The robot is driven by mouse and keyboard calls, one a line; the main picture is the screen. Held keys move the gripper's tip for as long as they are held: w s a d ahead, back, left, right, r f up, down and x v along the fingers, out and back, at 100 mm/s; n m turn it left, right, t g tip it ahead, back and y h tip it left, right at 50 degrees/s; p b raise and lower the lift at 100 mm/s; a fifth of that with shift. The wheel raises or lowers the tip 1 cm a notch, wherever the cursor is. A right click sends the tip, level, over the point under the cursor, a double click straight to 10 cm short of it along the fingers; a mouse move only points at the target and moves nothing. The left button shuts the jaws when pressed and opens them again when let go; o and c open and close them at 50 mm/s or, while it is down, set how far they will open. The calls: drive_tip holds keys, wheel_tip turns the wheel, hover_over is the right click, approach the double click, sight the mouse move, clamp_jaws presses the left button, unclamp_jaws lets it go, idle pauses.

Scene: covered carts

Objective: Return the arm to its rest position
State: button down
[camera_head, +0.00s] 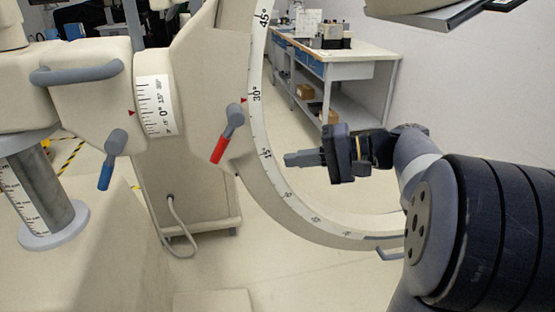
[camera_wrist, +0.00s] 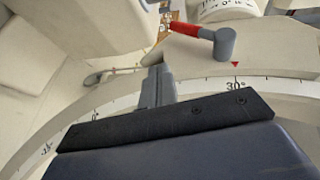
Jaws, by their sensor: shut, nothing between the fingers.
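My gripper (camera_head: 290,160) is shut and empty. In the head view it points left and hangs in front of the inner side of the large curved arm, apart from the red-tipped lever (camera_head: 220,142). My arm reaches in from the right edge. In the wrist view, my gripper's closed fingers (camera_wrist: 158,76) point up the picture, over the curved scale (camera_wrist: 270,88). The red lever (camera_wrist: 195,29) shows beyond and to the right of the fingertips. Whether the fingertips touch anything there cannot be told, but the head view shows a gap.
The cream curved arm (camera_head: 264,190) with its degree scale sweeps close below and left of my gripper. A blue-tipped lever (camera_head: 108,170) and a grey handle (camera_head: 80,73) are at left. A workbench (camera_head: 345,54) stands behind. A dark-edged panel (camera_head: 430,18) hangs at the top right.

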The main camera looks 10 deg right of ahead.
drive_tip(key=shift+v, duration=0.8)
drive_tip(key=shift+f, duration=0.1)
drive_tip(key=w+a+p, duration=0.1)
drive_tip(key=w+a, duration=0.3)
drive_tip(key=a, duration=0.7)
drive_tip(key=shift+w+a+f, duration=0.15)
drive_tip(key=shift+w+f, duration=0.05)
drive_tip(key=shift+w, duration=0.05)
drive_tip(key=shift+f, duration=0.1)
